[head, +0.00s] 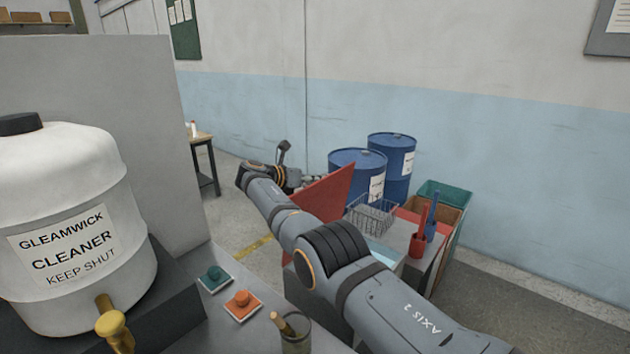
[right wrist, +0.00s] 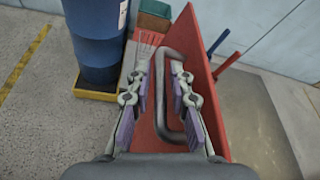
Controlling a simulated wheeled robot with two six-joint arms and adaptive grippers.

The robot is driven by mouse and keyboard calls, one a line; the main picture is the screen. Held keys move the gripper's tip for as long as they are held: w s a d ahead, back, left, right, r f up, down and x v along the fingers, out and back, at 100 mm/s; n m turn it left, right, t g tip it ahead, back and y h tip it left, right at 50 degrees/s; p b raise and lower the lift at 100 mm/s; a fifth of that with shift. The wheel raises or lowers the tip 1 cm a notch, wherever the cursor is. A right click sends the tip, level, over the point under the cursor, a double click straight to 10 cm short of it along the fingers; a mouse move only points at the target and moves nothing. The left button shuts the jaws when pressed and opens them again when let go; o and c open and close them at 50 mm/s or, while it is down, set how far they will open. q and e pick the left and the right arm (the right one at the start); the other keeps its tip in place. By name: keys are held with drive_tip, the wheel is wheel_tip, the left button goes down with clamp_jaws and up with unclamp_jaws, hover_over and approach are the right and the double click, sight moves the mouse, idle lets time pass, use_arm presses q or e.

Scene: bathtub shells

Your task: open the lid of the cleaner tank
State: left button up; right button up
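A red lid (head: 327,192) stands tilted steeply up over a light tank with a pale blue inside (head: 385,254), in the middle of the head view. In the right wrist view the red lid (right wrist: 205,75) fills the centre and carries a grey bar handle (right wrist: 160,100). My right gripper (right wrist: 164,95) is open, with the handle's bar seen between its fingers; I cannot tell whether they touch it. In the head view this gripper (head: 308,182) is at the lid's left side, partly hidden. A white container labelled Gleamwick Cleaner (head: 75,225) stands at the left. My left gripper is not in view.
Blue drums (head: 358,160) stand behind the lid. A wire basket (head: 370,216), red and blue handled items (head: 419,240) and green bins (head: 447,192) are to its right. Floor left of the lid is clear.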

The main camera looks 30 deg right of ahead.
drive_tip(key=v, duration=1.1)
drive_tip(key=shift+a, duration=0.25)
drive_tip(key=shift+s+d+r, duration=0.1)
drive_tip(key=shift+r, duration=0.05)
